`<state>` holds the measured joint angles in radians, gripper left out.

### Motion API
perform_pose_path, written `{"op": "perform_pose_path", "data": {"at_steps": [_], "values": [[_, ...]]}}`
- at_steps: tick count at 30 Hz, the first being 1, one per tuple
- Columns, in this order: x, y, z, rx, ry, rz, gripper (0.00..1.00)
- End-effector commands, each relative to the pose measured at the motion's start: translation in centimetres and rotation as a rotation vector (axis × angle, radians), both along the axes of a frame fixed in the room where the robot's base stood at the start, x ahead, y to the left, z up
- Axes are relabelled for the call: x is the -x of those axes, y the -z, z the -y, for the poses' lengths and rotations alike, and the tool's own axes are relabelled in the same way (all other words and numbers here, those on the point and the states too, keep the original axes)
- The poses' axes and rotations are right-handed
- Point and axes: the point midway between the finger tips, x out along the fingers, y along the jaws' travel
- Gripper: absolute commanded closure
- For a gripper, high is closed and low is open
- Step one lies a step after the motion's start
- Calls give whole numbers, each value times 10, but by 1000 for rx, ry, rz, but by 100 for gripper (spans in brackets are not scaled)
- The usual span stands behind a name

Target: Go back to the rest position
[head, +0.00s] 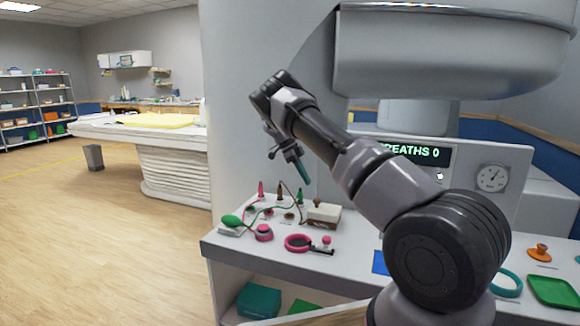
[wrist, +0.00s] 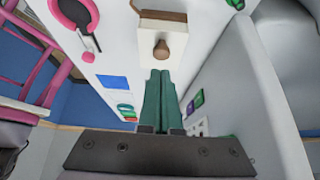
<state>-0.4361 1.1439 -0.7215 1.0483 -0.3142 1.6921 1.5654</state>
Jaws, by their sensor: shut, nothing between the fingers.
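My gripper (head: 304,173) hangs in the air above the left part of the white counter (head: 345,262), clear of everything on it. Its green fingers point down and are shut together with nothing between them; they also show in the wrist view (wrist: 160,74). My arm reaches across the head view from the lower right, up and to the left. In the wrist view a white box with a brown knob (wrist: 161,48) lies beyond the fingertips; it also stands on the counter in the head view (head: 324,214).
The counter holds a green bulb (head: 232,221), a pink ring (head: 297,243), a blue square (head: 380,263), a teal ring (head: 507,284) and a green tray (head: 553,291). A display (head: 415,154) reading "BREATHS 0" and a gauge (head: 492,178) stand behind. My arm hides part of the counter. Open floor lies left.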

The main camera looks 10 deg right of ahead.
Motion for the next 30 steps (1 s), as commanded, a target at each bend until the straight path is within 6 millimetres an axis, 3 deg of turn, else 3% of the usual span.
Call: {"op": "perform_pose_path", "data": {"at_steps": [8, 17, 23, 30], "values": [[-22, -38, -31, 1, -2, 3, 100], [-29, -61, -38, -17, -5, 3, 100], [-12, -119, -10, -165, -91, 14, 100], [38, -200, 20, -396, -318, 69, 100]]}}
